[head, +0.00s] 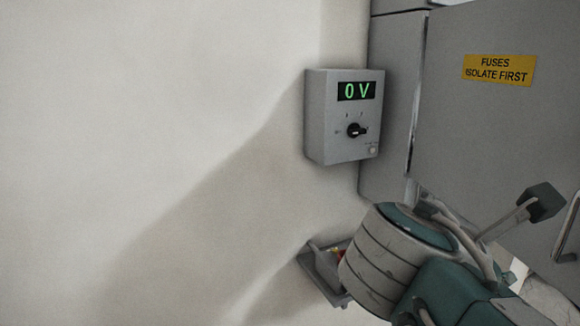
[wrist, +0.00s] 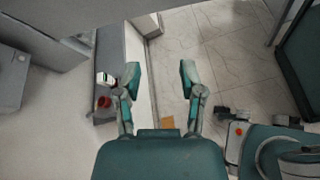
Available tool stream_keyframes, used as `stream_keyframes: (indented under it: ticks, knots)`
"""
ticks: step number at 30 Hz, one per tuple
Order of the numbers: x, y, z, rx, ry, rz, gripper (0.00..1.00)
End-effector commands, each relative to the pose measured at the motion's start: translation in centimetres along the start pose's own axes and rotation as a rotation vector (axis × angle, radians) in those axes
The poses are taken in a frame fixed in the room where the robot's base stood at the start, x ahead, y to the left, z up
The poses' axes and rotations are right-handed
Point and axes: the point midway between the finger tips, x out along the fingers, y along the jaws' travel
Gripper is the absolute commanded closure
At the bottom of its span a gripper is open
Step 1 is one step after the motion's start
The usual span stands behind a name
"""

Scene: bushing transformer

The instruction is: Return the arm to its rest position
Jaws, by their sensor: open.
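My gripper (wrist: 160,80) is open in the wrist view. Its two fingers are spread apart with nothing between them, and tiled floor shows beyond. In the head view my arm reaches in from the lower right corner, in front of the grey cabinet. A dark block on a thin rod there (head: 545,201) looks like one of my finger pads. My own body shows at the lower right of the wrist view, below and right of the fingers.
A grey box (head: 342,143) on the pale wall reads "0 V" and has a black knob (head: 356,130). The grey cabinet (head: 470,120) bears a yellow "FUSES ISOLATE FIRST" label (head: 499,69). A small tray (head: 320,272) is partly hidden by my arm. Tiled floor (wrist: 230,60) looks clear.

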Motion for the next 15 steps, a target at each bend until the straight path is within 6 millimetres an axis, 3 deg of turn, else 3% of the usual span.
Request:
stream_keyframes:
  ticks: [8, 15]
  knots:
    - [2.1, -4.5, -10.4, 0.595, 0.423, -0.194, 0.49]
    - [0.5, -6.9, -18.6, 1.269, 0.7, -0.565, 0.49]
